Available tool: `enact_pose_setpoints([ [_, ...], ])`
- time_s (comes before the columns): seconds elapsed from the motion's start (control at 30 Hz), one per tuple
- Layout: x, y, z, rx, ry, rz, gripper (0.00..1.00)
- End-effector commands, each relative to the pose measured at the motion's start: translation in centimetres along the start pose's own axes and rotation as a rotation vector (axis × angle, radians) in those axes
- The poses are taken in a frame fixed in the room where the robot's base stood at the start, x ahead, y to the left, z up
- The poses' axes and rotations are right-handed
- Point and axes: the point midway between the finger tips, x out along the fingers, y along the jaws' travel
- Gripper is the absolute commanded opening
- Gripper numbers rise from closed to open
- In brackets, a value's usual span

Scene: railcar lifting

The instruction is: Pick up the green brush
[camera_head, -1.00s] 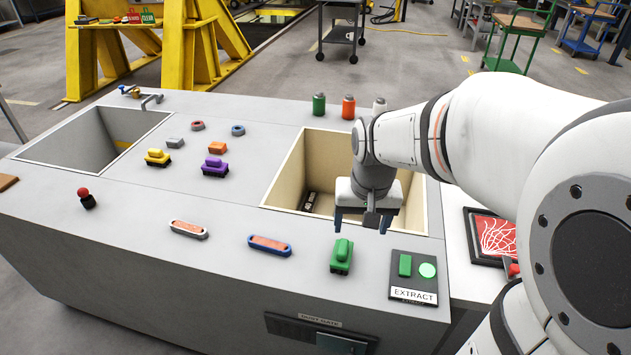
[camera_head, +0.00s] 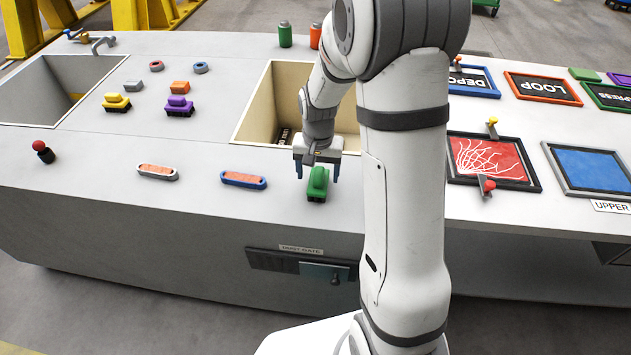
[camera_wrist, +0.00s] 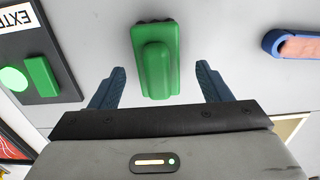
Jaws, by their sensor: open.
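The green brush (camera_head: 317,184) stands on the grey counter near its front edge, bristles down, to the right of the blue-rimmed oval. My gripper (camera_head: 318,178) is open and empty, pointing down just behind and above the brush. In the wrist view the green brush (camera_wrist: 156,62) lies ahead of and partly between the two blue fingers of my gripper (camera_wrist: 161,85), with a gap on each side. I cannot tell the exact height of the fingertips above the counter.
The blue-rimmed oval (camera_head: 244,180) is left of the brush. The EXTRACT panel with a green button (camera_wrist: 14,79) sits beside it, hidden by my arm in the head view. An open beige bin (camera_head: 257,105) is behind. Yellow (camera_head: 116,103) and purple (camera_head: 179,106) brushes stand farther left.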

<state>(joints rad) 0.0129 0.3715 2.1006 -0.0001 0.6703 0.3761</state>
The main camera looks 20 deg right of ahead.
Motion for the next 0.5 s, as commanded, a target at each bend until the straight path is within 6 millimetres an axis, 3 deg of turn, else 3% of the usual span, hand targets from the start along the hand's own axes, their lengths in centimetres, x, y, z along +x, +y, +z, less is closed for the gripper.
enact_pose_setpoints([
  [0.13, 1.7, 0.1, 0.0, 0.001, -0.001, 0.0, 0.71],
  [0.4, 1.9, 0.1, -0.1, 0.001, 0.001, 0.0, 0.71],
  [0.5, 1.9, 0.1, -0.1, 0.001, 0.001, 0.0, 0.63],
])
